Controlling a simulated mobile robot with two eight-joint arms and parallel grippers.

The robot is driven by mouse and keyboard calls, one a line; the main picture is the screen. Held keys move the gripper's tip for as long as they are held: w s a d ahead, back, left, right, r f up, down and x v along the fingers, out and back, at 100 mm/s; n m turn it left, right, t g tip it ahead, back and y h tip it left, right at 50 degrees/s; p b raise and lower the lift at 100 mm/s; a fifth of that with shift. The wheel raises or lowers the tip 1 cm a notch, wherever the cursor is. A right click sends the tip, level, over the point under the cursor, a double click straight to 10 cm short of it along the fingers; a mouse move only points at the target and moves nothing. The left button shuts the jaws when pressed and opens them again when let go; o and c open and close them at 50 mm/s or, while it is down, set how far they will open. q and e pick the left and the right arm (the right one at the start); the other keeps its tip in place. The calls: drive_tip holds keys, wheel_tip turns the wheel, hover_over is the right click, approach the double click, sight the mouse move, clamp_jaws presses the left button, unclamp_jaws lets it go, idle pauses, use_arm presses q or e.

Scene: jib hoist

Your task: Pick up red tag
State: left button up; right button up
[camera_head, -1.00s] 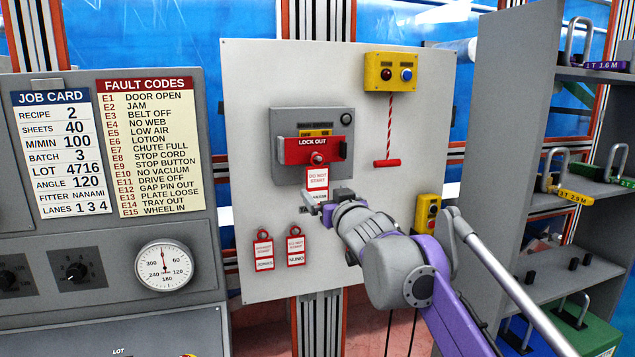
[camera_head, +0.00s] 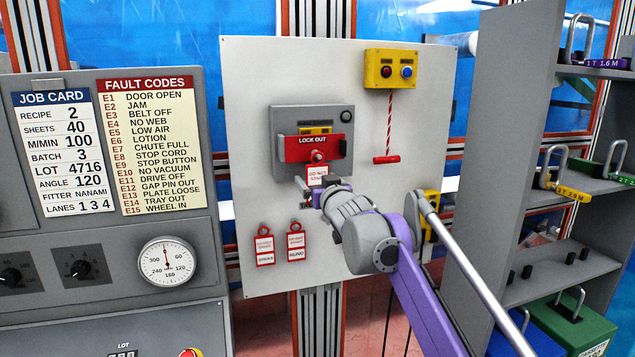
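A red-bordered "Do not start" tag (camera_head: 317,173) hangs from the red lock-out bar (camera_head: 312,149) on the grey switch box. Two more red tags hang lower on the panel, a left one (camera_head: 264,246) and a right one (camera_head: 296,242). My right gripper (camera_head: 312,188) is at the lower part of the upper tag and hides its bottom. Its fingers look apart, one at the tag's left and one at its right; I cannot tell whether they touch it. My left gripper is not in view.
A yellow button box (camera_head: 391,70) with a red pull cord (camera_head: 388,125) is at the panel's upper right. A grey shelf unit (camera_head: 500,150) with shackles stands at right, a control console (camera_head: 110,235) at left.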

drive_tip(key=c, duration=1.1)
drive_tip(key=shift+c, duration=0.2)
drive_tip(key=shift+r, duration=0.25)
drive_tip(key=shift+s+d, duration=0.1)
drive_tip(key=shift+s, duration=0.25)
drive_tip(key=b+v, duration=0.3)
drive_tip(key=v, duration=1.4)
drive_tip(key=shift+r, duration=0.4)
drive_tip(key=shift+s+d, duration=0.1)
drive_tip(key=shift+s, duration=0.1)
